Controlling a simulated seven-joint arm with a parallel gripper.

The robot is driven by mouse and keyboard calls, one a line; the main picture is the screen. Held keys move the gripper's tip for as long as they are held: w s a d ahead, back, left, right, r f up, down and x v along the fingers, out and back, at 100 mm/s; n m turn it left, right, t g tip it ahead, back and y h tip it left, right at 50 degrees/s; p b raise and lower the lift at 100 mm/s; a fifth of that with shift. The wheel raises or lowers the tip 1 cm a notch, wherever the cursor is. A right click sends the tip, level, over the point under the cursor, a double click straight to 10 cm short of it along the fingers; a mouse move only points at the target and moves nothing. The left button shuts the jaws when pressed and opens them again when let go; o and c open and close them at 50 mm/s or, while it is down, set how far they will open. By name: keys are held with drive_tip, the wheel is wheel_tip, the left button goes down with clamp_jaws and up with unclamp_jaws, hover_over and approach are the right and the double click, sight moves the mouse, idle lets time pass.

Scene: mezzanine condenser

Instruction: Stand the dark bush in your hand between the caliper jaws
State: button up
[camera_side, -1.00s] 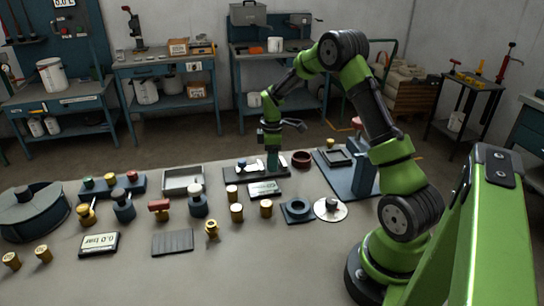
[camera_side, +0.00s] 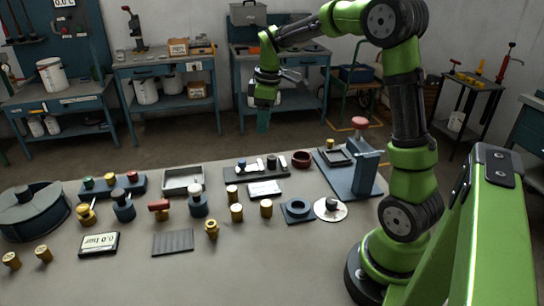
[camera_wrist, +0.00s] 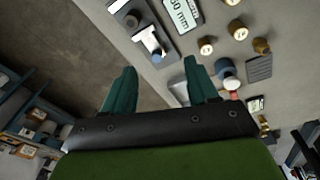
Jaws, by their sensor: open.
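My gripper (camera_side: 263,120) is raised well above the bench with its teal fingers pointing down. In the wrist view the two fingers (camera_wrist: 160,85) are spread apart with nothing between them. The dark bush (camera_side: 271,162) stands upright on the dark caliper base (camera_side: 232,174), at the jaw end of the pale caliper (camera_side: 254,166). The bush (camera_wrist: 132,18) and caliper (camera_wrist: 150,40) also show in the wrist view, near the top. I cannot tell whether the jaws touch the bush.
A dark red ring (camera_side: 302,158) and a blue-grey press stand (camera_side: 365,170) lie to the caliper's right. A grey tray (camera_side: 183,180) lies to its left. Several brass cylinders (camera_side: 236,212) stand in front. The air around my gripper is clear.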

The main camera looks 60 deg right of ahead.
drive_tip(key=s+a+r+m+t+y, duration=0.1)
drive_tip(key=s+a+r+m+t, duration=0.1)
drive_tip(key=s+a, duration=0.6)
drive_tip(key=s+a+r+m+t+y, duration=0.1)
drive_tip(key=s+a+r+m+t, duration=0.2)
drive_tip(key=s+a+m, duration=0.3)
drive_tip(key=s+a, duration=0.2)
drive_tip(key=a, duration=0.3)
drive_tip(key=shift+s+m+t, duration=0.25)
drive_tip(key=shift+m+t, duration=0.15)
